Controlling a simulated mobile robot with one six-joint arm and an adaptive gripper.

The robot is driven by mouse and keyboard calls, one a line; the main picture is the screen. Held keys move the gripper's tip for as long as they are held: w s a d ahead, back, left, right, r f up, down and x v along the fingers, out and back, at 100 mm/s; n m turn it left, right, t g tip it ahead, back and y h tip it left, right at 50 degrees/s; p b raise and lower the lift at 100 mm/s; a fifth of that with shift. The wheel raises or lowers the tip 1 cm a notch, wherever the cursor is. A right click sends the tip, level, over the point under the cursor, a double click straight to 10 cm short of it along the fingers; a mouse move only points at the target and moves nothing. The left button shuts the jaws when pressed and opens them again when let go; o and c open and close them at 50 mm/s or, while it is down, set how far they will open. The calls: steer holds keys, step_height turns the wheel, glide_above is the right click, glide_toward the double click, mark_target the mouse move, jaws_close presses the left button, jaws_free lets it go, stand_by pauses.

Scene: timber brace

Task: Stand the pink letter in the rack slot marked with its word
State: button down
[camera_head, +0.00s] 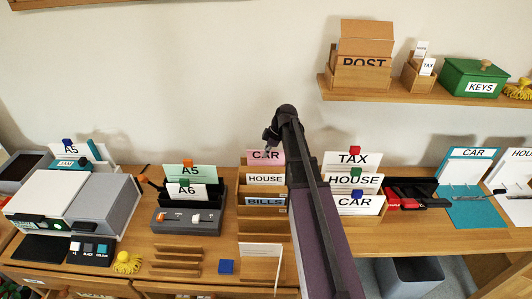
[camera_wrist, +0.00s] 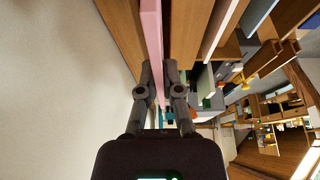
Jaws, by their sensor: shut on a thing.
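The pink letter (camera_head: 265,157) with the word CAR shows in the head view at the rear of a wooden rack (camera_head: 244,189). The rack's lower fronts carry the labels HOUSE (camera_head: 265,179) and BILLS (camera_head: 265,201). My gripper (camera_head: 271,140) is at the letter's top edge. In the wrist view my gripper (camera_wrist: 158,78) is shut on the pink letter (camera_wrist: 151,30), seen edge-on as a thin strip between the fingers. The letter's lower edge is hidden, so I cannot tell how deep it sits in the rear slot.
Left of the rack stands a black holder with a green A5 card (camera_head: 190,172) and a white A6 card (camera_head: 186,191). A wall shelf (camera_head: 430,97) is at the upper right.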

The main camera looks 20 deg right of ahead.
steer(key=shift+f+b, duration=0.55)
steer(key=shift+f, duration=0.15)
steer(key=shift+f, duration=0.15)
steer(key=c, duration=0.7)
jaws_free()
steer(key=o, duration=0.5)
steer(key=shift+c, duration=0.2)
steer(key=shift+r+p, duration=3.85)
steer(key=shift+r, duration=0.2)
